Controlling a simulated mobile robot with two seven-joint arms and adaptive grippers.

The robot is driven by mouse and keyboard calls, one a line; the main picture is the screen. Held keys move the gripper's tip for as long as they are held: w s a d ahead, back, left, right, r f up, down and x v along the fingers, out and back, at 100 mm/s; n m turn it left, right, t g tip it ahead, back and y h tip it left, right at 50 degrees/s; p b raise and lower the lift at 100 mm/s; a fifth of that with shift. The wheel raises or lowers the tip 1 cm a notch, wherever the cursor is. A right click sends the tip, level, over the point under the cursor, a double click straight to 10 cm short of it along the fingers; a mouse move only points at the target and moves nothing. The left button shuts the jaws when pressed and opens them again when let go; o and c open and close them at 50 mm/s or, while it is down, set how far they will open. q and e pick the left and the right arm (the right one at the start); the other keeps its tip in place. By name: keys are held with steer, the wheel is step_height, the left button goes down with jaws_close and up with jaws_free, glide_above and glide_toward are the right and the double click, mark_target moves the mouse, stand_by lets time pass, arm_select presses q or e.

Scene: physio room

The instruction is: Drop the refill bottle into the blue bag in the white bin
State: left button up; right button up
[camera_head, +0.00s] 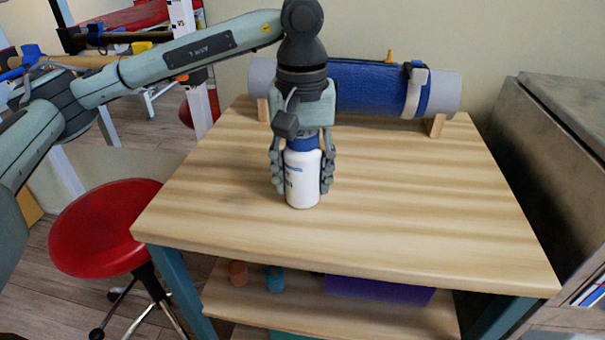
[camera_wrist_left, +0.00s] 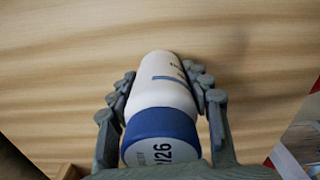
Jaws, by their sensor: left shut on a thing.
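The refill bottle (camera_head: 302,180) is white with a blue cap and stands upright at the wooden table top, left of the middle. My left gripper (camera_head: 301,184) comes down from above and is shut on the bottle, one finger on each side. In the left wrist view the bottle (camera_wrist_left: 163,85) lies between the fingers, its blue cap with printing toward the camera. I cannot tell whether its base touches the table. The white bin and the blue bag are not in view. My right gripper is not in view.
The wooden table (camera_head: 420,200) is mostly bare. A blue roll (camera_head: 370,88) lies in a holder along its back edge. A red stool (camera_head: 100,228) stands at the left. A grey cabinet (camera_head: 555,150) is at the right. Small cups and a purple block (camera_head: 380,289) sit on the lower shelf.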

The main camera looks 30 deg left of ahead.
arm_select(q)
steer(key=shift+f, duration=0.1)
steer(key=o, duration=0.9)
steer(key=shift+o, duration=2.2)
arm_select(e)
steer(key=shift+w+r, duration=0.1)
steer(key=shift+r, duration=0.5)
